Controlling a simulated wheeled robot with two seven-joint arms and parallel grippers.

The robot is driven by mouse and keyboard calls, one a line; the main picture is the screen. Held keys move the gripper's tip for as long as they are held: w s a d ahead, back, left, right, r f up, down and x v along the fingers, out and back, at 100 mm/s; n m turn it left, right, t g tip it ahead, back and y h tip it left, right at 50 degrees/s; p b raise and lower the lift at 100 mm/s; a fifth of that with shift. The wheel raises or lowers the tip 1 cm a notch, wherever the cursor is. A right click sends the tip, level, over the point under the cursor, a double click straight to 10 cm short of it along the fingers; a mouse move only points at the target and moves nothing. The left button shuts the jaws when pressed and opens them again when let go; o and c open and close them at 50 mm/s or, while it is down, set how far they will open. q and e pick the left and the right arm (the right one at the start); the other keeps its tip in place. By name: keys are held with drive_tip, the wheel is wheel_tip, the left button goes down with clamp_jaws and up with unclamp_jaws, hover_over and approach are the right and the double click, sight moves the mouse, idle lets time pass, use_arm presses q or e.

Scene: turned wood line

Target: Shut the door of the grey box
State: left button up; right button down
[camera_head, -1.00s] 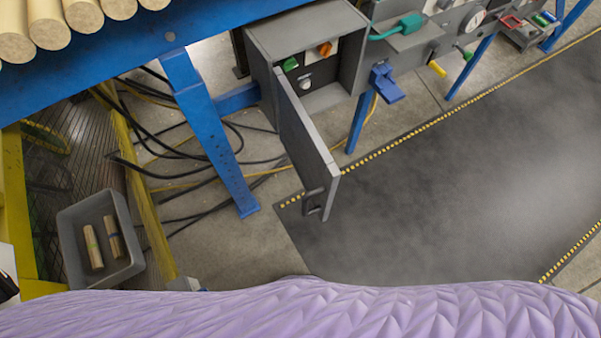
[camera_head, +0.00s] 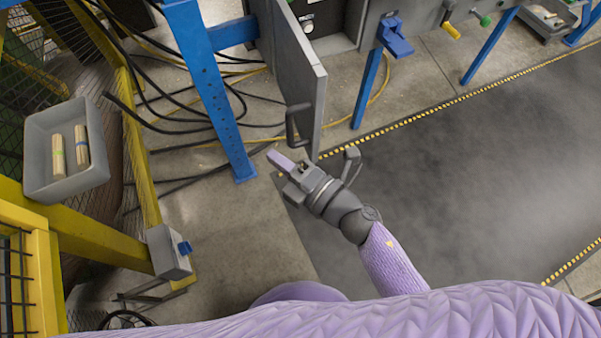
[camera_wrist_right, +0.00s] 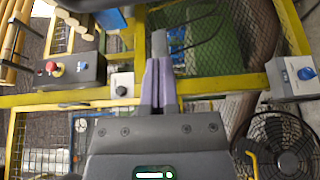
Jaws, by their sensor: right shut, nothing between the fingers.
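The grey box (camera_head: 334,44) stands at the top of the head view, cut off by the frame edge. Its door (camera_head: 301,70) stands wide open, swung out toward me, with a dark handle (camera_head: 292,125) near its lower free edge. My right gripper (camera_head: 276,158) is just below the door's lower end, close to the handle; I cannot tell whether it touches. Its lilac fingers are closed together with nothing between them, as the right wrist view (camera_wrist_right: 160,80) also shows. The door is not clear in the wrist view. My left gripper is not in view.
A blue post (camera_head: 207,90) stands left of the door, with black cables on the floor. A yellow fence rail (camera_head: 85,240) and a grey bin (camera_head: 38,160) with two wooden pieces are at left. The dark mat (camera_head: 470,190) at right is clear.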

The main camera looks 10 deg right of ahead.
sight(288, 142)
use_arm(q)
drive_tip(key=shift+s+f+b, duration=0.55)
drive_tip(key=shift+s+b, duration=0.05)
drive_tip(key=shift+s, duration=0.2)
use_arm(e)
drive_tip(key=shift+w+d, duration=0.3)
drive_tip(key=shift+w, duration=0.3)
drive_tip(key=shift+w+d, duration=0.3)
drive_tip(key=shift+w, duration=0.35)
drive_tip(key=shift+w+d, duration=0.3)
drive_tip(key=shift+w, duration=0.3)
